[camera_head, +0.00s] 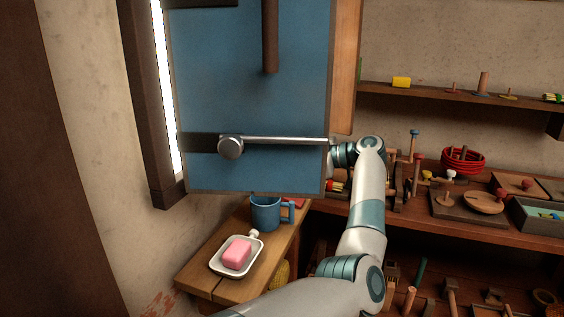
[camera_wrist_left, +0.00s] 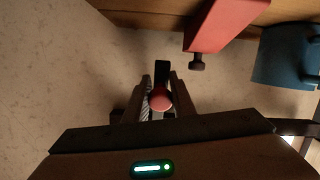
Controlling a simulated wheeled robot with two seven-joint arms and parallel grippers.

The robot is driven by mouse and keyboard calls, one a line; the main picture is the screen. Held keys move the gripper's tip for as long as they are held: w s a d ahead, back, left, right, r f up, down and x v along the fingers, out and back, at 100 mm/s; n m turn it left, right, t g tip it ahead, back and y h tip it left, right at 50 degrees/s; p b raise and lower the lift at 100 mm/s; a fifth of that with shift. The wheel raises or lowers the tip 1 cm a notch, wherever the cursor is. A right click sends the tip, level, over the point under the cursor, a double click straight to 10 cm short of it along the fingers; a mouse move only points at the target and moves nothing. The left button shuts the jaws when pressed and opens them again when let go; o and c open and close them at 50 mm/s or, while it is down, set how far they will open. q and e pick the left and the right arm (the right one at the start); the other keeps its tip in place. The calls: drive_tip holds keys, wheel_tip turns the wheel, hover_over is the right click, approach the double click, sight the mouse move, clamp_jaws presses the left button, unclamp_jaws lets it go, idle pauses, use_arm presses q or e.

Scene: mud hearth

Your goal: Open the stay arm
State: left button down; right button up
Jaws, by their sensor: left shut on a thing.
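A blue panel (camera_head: 255,100) in a dark frame hangs beside the bright window gap in the head view. A metal bar, which looks like the stay arm (camera_head: 285,140), crosses it level from a round pivot (camera_head: 231,147) to the panel's right edge. My left arm comes in from below and its wrist reaches behind that edge, so the panel hides my gripper there. In the left wrist view my left gripper (camera_wrist_left: 161,88) is shut on a red round knob (camera_wrist_left: 160,99). How the knob joins the bar is hidden. My right gripper is not in view.
Below the panel, a wooden bench (camera_head: 213,285) holds a blue mug (camera_head: 264,213) and a white dish (camera_head: 217,267) with pink soap (camera_head: 237,254). Shelves at right hold a red basket (camera_head: 462,160) and many small wooden items. A red object (camera_wrist_left: 225,27) is near my gripper.

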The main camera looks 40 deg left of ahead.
use_arm(q)
drive_tip(key=shift+d+f, duration=0.35)
drive_tip(key=shift+f, duration=0.15)
drive_tip(key=c, duration=1.8)
unclamp_jaws()
drive_tip(key=shift+c, duration=0.2)
drive_tip(key=shift+o, duration=0.4)
drive_tip(key=shift+w+d+r, duration=0.2)
drive_tip(key=shift+d, duration=0.15)
drive_tip(key=shift+s+a+r, duration=0.1)
drive_tip(key=shift+a+r, duration=0.05)
drive_tip(key=shift+a, duration=0.05)
drive_tip(key=v, duration=1.8)
drive_tip(key=shift+b, duration=0.45)
